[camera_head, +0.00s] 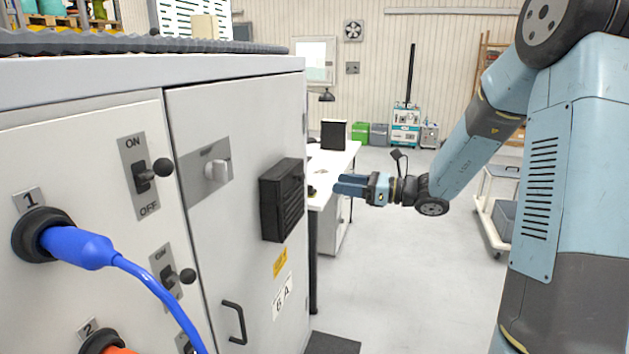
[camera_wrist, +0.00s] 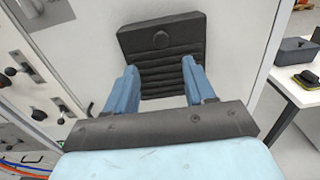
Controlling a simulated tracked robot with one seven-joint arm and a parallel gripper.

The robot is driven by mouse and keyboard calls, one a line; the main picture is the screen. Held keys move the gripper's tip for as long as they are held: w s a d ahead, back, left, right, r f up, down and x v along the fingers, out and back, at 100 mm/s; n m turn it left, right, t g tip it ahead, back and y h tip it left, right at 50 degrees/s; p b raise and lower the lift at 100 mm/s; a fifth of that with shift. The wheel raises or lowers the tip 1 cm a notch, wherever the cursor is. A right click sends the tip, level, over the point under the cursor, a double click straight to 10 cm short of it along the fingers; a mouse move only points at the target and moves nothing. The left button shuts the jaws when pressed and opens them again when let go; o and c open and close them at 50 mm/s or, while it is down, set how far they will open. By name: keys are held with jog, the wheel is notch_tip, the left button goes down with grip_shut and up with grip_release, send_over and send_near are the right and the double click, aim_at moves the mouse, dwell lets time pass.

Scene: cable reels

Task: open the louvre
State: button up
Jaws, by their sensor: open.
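The louvre (camera_head: 283,200) is a black slatted box on the grey cabinet door, right of the silver knob. In the wrist view the louvre (camera_wrist: 162,55) fills the upper middle, with a round knob on its top part and horizontal slats below. My gripper (camera_head: 338,185) is open and empty, its blue fingers pointing at the louvre from the right with a gap between in the head view. In the wrist view my gripper (camera_wrist: 158,78) has a finger at each side of the louvre's lower part. I cannot tell whether they touch it.
The cabinet has switches (camera_head: 145,178), a silver knob (camera_head: 216,170), a door handle (camera_head: 234,322) and a blue plug with cable (camera_head: 80,246). A white desk (camera_head: 335,165) stands behind my gripper. The floor (camera_head: 410,290) right of the cabinet is clear. A trolley (camera_head: 490,205) stands farther right.

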aim_at(303, 179)
jog(key=x, duration=0.9)
jog(key=shift+w+a, duration=0.15)
jog(key=shift+a, duration=0.2)
jog(key=shift+f, duration=0.1)
grip_shut()
